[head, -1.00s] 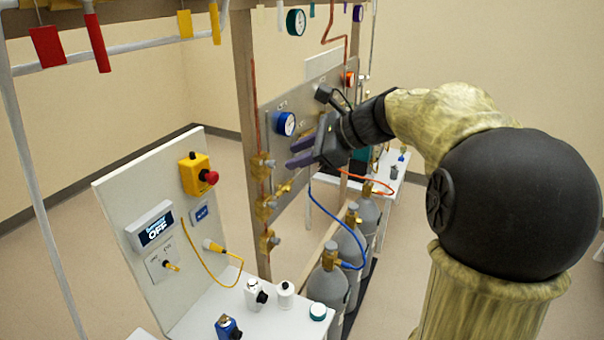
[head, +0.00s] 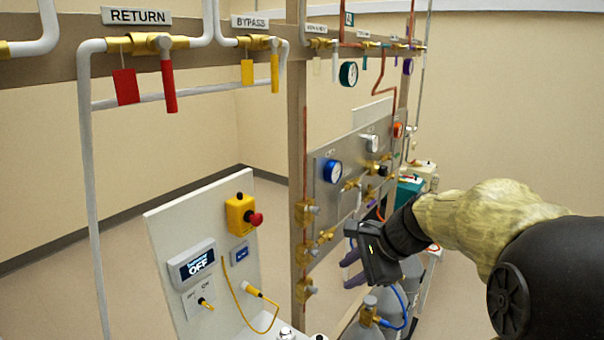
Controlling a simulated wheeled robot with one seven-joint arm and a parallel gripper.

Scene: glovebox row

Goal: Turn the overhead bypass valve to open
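The bypass valve (head: 252,42) is a brass valve on the overhead pipe, below a sign (head: 250,21) reading BYPASS. Its yellow lever (head: 275,74) hangs straight down, across the line of the horizontal pipe. A yellow tag (head: 247,72) hangs beside the lever on the left. My gripper (head: 347,270) is well below and to the right of the valve, in front of the lower gauge panel. Its two purple-grey fingers point left and look apart, with nothing seen between them. The gripper touches no part of the valve.
The RETURN valve's red lever (head: 169,86) and red tag (head: 125,87) hang left of the bypass. A wooden post (head: 297,130) stands right of the bypass. A gauge panel (head: 335,205), a white control board (head: 175,240) and gas cylinders (head: 365,318) lie below. Space under the yellow lever looks clear.

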